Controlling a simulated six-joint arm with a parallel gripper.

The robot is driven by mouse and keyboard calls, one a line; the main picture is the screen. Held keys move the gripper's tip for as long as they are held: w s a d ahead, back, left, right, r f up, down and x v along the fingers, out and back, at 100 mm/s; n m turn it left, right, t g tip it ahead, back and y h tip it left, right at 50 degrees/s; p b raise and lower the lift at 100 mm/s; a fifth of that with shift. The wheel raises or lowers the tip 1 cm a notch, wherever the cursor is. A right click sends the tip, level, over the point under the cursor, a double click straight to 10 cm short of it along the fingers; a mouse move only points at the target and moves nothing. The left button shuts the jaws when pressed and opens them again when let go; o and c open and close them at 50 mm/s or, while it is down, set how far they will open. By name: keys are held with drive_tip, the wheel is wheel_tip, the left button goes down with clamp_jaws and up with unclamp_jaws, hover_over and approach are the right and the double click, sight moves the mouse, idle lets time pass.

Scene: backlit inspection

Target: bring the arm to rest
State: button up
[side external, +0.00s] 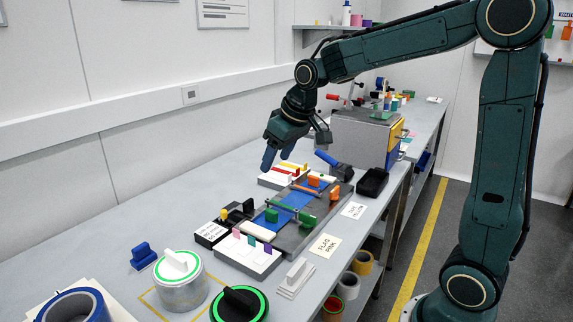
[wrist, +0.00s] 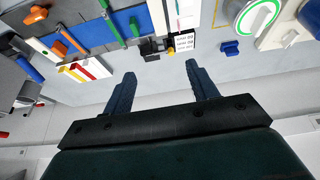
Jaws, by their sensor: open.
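My dark teal arm reaches in from the right in the side external view. My gripper (side external: 269,157) hangs above the bench (side external: 130,222), near its wall side, with blue fingers pointing down. In the wrist view my gripper (wrist: 160,69) has its two fingers well apart and nothing between them. The fingers appear clear of the bench and of all objects. A grey fixture with a blue panel (side external: 291,203), carrying green and orange pieces, lies to the right of my gripper and nearer the camera; it also shows at the top left of the wrist view.
A white tray with red and yellow strips (side external: 283,178) is close below the gripper. A black and white box (side external: 212,233), a white block with coloured tabs (side external: 240,257) and a green-ringed can (side external: 180,290) stand nearer. A grey machine (side external: 362,140) stands behind. The wall-side bench strip is clear.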

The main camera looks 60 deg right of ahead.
drive_tip(key=s+a, duration=0.3)
drive_tip(key=s, duration=0.9)
drive_tip(key=s+a, duration=0.3)
drive_tip(key=s, duration=0.9)
drive_tip(key=shift+a+r+t, duration=0.15)
drive_tip(key=shift+r+t, duration=0.15)
drive_tip(key=shift+t, duration=0.1)
